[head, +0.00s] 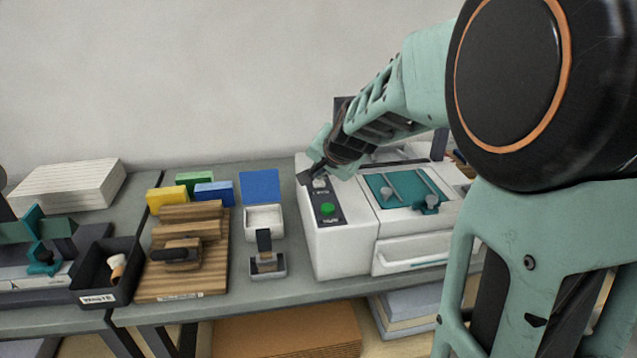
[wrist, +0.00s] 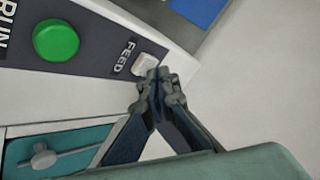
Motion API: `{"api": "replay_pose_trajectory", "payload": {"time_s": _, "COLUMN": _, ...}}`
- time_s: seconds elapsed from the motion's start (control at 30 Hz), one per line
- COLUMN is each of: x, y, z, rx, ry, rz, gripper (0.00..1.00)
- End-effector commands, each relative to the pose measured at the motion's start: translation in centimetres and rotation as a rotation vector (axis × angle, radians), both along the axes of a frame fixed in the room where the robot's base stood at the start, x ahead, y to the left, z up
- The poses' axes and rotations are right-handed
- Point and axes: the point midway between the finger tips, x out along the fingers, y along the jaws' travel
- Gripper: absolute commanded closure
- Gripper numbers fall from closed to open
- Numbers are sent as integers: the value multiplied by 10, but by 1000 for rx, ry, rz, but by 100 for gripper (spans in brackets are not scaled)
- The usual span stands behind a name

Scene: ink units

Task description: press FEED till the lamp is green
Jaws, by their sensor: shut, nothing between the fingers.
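The white FEED button (wrist: 145,65) sits on a dark control panel (head: 332,219) on top of a white machine (head: 340,250). It also shows in the head view (head: 320,184). My gripper (wrist: 158,75) is shut and empty, with its fingertips at the button's edge in the wrist view. I cannot tell whether they touch or press it. In the head view my gripper (head: 307,179) is over the far end of the panel. A round green button (wrist: 57,40) marked RUN is beside FEED; it also shows in the head view (head: 327,208). I cannot make out a separate lamp.
The machine has a teal bed (head: 380,190) with grey knobs and arms. Left of it are an open box with a blue lid (head: 261,187), a wooden rack (head: 190,285), coloured blocks and a black WASTE bin (head: 122,290). My arm covers the right side.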

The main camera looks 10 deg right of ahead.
Motion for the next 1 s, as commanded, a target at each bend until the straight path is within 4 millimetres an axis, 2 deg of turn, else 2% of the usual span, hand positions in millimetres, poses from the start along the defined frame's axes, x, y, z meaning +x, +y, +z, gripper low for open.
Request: {"api": "replay_pose_trajectory", "payload": {"time_s": 1.0, "x": 0, "y": 0, "z": -9, "rx": 0, "ry": 0, "rz": 0, "gripper": 100}}
